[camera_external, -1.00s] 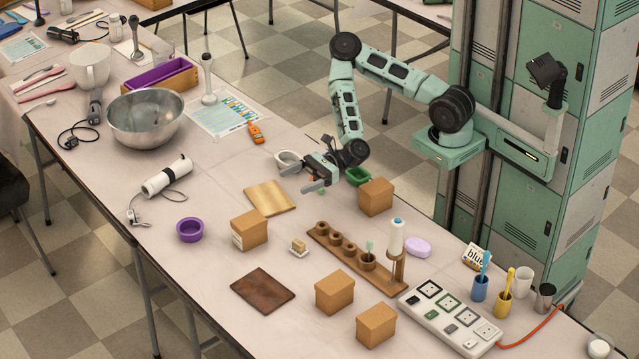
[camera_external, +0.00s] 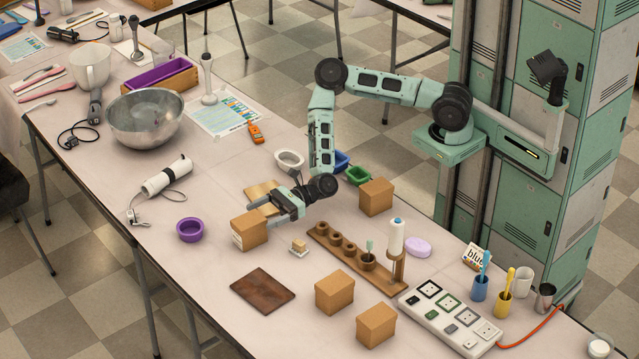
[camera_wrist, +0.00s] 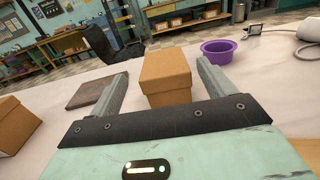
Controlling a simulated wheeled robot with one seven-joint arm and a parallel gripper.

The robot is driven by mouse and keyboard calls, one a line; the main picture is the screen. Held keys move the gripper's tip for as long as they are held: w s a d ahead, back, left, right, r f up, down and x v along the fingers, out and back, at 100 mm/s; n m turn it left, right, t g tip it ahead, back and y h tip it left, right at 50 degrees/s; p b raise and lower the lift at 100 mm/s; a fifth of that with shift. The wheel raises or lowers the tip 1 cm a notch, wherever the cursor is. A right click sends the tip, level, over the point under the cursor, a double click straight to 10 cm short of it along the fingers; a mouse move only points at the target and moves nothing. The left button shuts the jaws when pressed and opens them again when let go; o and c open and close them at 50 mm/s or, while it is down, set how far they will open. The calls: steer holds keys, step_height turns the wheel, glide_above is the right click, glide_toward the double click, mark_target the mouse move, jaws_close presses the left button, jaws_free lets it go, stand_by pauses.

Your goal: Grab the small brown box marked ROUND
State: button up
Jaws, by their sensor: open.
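A small brown box (camera_external: 247,232) with a pale label on its left face sits on the table at mid-left; the label's words are too small to read. My gripper (camera_external: 264,212) is open and low over the table at the right side of this box. In the wrist view the box (camera_wrist: 166,70) shows between the two open fingers, which stand apart from each other on its left and right. No label shows on the faces seen there. Three similar brown boxes stand apart: one behind right (camera_external: 376,196) and two in front (camera_external: 334,291) (camera_external: 376,325).
A purple bowl (camera_external: 190,230) stands left of the box, and a dark brown board (camera_external: 262,290) lies in front. A light wooden board (camera_external: 258,190) lies partly under my gripper.

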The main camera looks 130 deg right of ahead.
mark_target(249, 220)
steer(key=shift+w+d+p, duration=0.2)
steer(key=shift+w, duration=1.15)
steer(key=shift+w+d+p, duration=0.15)
steer(key=shift+w+d, duration=0.05)
steer(key=shift+w, duration=1.15)
steer(key=shift+c, duration=0.3)
steer(key=c, duration=1.2)
